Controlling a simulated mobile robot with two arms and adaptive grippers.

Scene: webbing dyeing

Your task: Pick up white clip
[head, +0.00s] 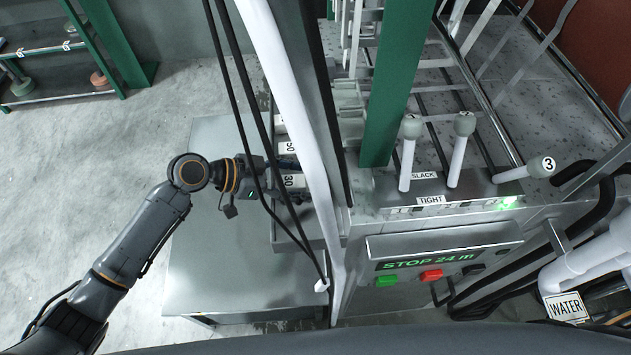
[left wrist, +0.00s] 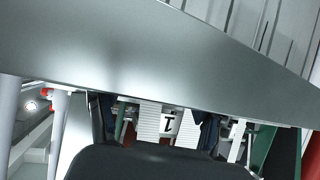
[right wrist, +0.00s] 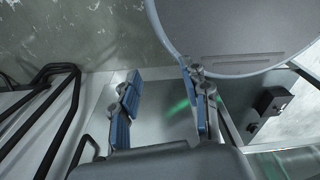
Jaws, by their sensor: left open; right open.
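My left gripper (head: 292,180) is open at the metal tray with number tags, partly hidden by a white post and black cords in the head view. In the left wrist view its dark blue fingers (left wrist: 157,125) stand apart, with white ribbed pieces (left wrist: 149,121) and a white tag with a black mark (left wrist: 168,126) showing between them. I cannot tell whether one of these pieces is the white clip, nor whether the fingers touch them. My right gripper (right wrist: 162,108) is open and empty, its blue-padded fingers above a grey metal surface.
The white post (head: 285,85) and black cords stand close beside the left gripper. A green post (head: 392,85), several levers with pale knobs (head: 464,123) and a control panel (head: 432,266) reading STOP are to the right. A low metal bench (head: 215,245) lies bare below the left arm.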

